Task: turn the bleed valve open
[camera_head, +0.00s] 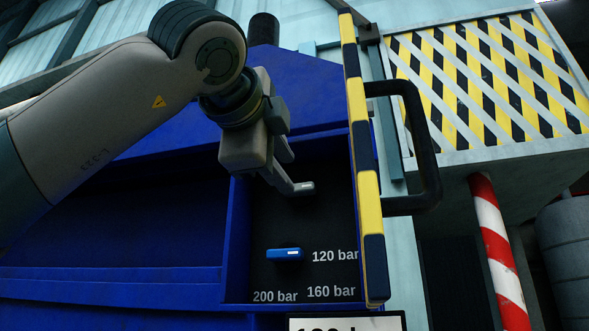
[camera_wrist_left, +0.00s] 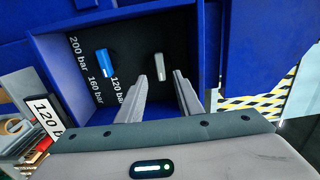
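A small grey lever (camera_wrist_left: 159,67), which I take for the bleed valve, is on the dark panel inside a blue recess. In the wrist view it shows between my left gripper's (camera_wrist_left: 164,82) two spread fingertips; whether they touch it is unclear. In the head view my left gripper (camera_head: 294,174) reaches down into the upper recess, and the lever's light end (camera_head: 303,187) seems to show beside a fingertip, mostly hidden. A blue lever (camera_head: 285,254) lies horizontally lower on the panel, left of the "120 bar" mark. It also shows in the wrist view (camera_wrist_left: 106,62). My right gripper is not in view.
Blue walls (camera_head: 236,240) bound the recess. At its right an open door edge with yellow-black stripes (camera_head: 368,200) and a black handle (camera_head: 425,150) stands out. A pressure label (camera_head: 345,322) sits below. A red-white post (camera_head: 498,250) is farther right.

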